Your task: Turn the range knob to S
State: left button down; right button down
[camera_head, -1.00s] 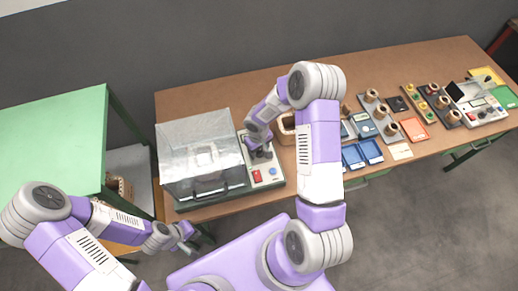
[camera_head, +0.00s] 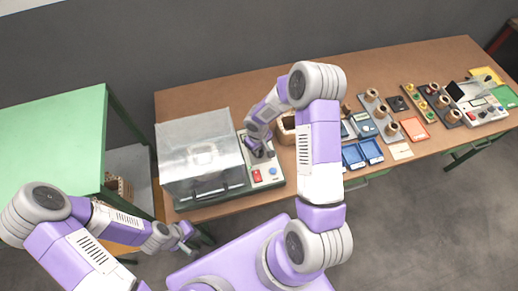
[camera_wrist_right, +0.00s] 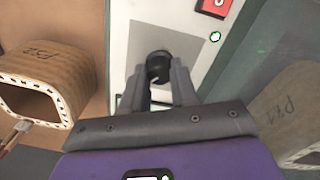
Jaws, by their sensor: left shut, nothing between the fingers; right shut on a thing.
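The range knob (camera_wrist_right: 158,66) is a black round knob on a grey plate of the tester's light panel. My right gripper (camera_wrist_right: 158,84) is shut on it, one finger on each side, in the right wrist view. The knob's pointer and any S mark cannot be read. In the head view my right gripper (camera_head: 262,150) is at the panel (camera_head: 268,183) beside the clear-covered box (camera_head: 200,155) and hides the knob. My left gripper (camera_head: 187,246) is shut and empty, off the table's front edge at lower left.
A brown coil former (camera_wrist_right: 45,85) stands beside the panel. Blue trays (camera_head: 362,154) and several coils lie further right. A green table (camera_head: 50,145) stands left.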

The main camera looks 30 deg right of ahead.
jog(key=n+b, duration=0.1)
jog(key=n, duration=0.6)
jog(key=shift+n, duration=0.4)
jog(key=n, duration=0.4)
jog(key=shift+r+p, duration=0.1)
jog(key=shift+p, duration=0.2)
jog(key=n+p, duration=0.1)
jog(key=n, duration=0.4)
jog(key=shift+d, duration=0.1)
jog(key=c, duration=0.9)
grip_release()
jog(key=shift+o, duration=0.2)
